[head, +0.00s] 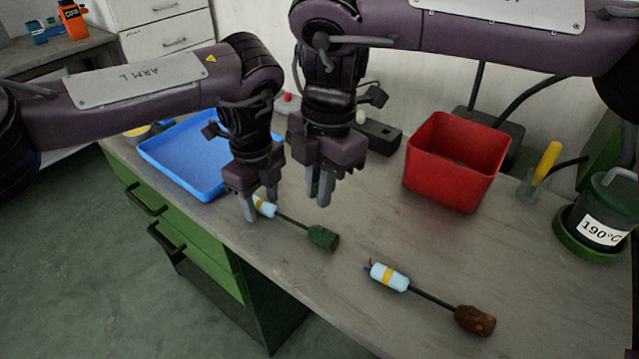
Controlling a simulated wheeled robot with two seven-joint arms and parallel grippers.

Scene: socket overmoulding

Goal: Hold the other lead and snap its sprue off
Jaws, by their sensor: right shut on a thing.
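One lead has a dark green moulded socket (323,237), a thin dark cable and a light blue grip with a yellow band (265,207). It lies on the bench below my grippers. My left gripper (261,204) has its fingers apart at the light blue grip; the contact is not clear. My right gripper (320,194) is shut, its fingertips above the cable and apart from the green socket. What it holds is too small or hidden to see. A second lead, with a brown socket (474,320) and light blue grip (389,277), lies nearer the front right. No sprue is discernible on either socket.
A blue tray (160,150) is at the left behind my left gripper. A red bin (443,183) stands at the back right. A dark green pot marked 190°C (601,229) and a yellow-handled tool (546,161) are at the right.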

